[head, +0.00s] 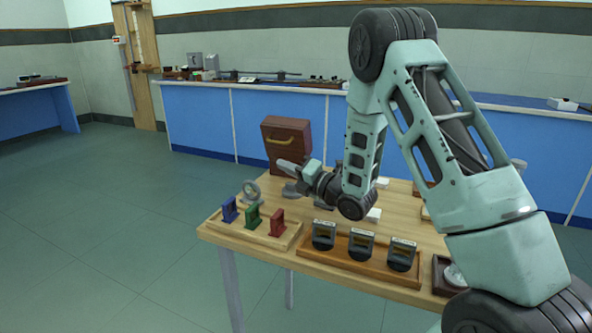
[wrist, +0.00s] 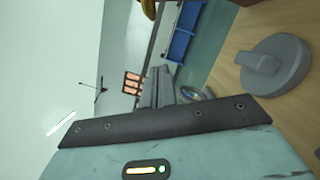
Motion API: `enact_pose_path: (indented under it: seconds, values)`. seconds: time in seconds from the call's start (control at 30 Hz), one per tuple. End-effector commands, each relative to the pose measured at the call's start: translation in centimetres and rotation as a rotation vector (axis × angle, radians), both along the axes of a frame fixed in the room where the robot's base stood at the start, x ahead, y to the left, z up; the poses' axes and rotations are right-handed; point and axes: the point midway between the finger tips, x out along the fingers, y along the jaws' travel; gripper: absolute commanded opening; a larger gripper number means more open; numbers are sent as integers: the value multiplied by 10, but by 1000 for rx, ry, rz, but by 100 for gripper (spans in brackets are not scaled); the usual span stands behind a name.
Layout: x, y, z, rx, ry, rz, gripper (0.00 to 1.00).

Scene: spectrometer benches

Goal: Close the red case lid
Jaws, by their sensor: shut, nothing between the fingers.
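The red-brown case lid (head: 284,140) stands upright at the back left of the wooden table in the head view, with a brass-coloured handle on its face. The lower part of the case is hidden behind my gripper and the things around it. My gripper (head: 283,164) is shut and empty, pointing left, in front of the lid's lower part in the picture. I cannot tell whether it touches the lid. In the wrist view my shut fingers (wrist: 158,87) point away from the camera; the lid is not clearly seen there.
A tray (head: 290,240) with blue, green and red holders is at the table's front left, with a ring stand (head: 251,190) behind it. A tray (head: 345,259) of several dark meters lies to the right. A grey round knobbed piece (wrist: 272,65) sits near my gripper.

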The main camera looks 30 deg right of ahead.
Motion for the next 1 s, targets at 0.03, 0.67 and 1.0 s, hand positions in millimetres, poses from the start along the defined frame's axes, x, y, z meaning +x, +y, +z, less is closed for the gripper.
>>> enact_pose_path:
  seconds: [0.03, 0.67, 1.0]
  values:
    - [11, 4, 3, 0, -2, 1, 0]
    - [62, -14, 25, 2, 2, 0, 0]
    - [61, -14, 25, 4, 4, -1, 0]
